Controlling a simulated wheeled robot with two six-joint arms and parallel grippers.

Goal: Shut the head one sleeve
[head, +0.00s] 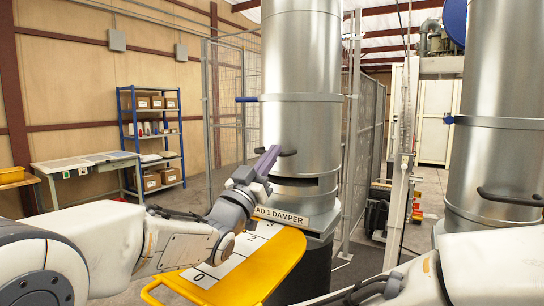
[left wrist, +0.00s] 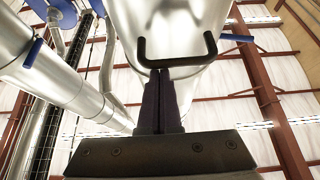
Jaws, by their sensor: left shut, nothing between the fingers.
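The head one sleeve (head: 300,120) is a shiny metal cylinder in the middle of the head view, above a plate lettered "AD 1 DAMPER" (head: 290,216). A dark gap (head: 305,182) shows in the metal below it. A black handle (head: 288,152) sticks out from its lower front; the handle also shows in the left wrist view (left wrist: 178,62). My left gripper (head: 268,158) is shut and empty, its purple fingers pointing up next to the handle. In the left wrist view the fingertips (left wrist: 162,75) overlap the handle's lower bar; contact is unclear. My right gripper is out of view.
A yellow-framed board with numbers (head: 285,262) lies under my left arm. A second metal column with a black handle (head: 510,197) stands at the right. Wire fencing (head: 230,95) is behind. A blue shelf (head: 152,130) and worktable (head: 85,162) stand back left.

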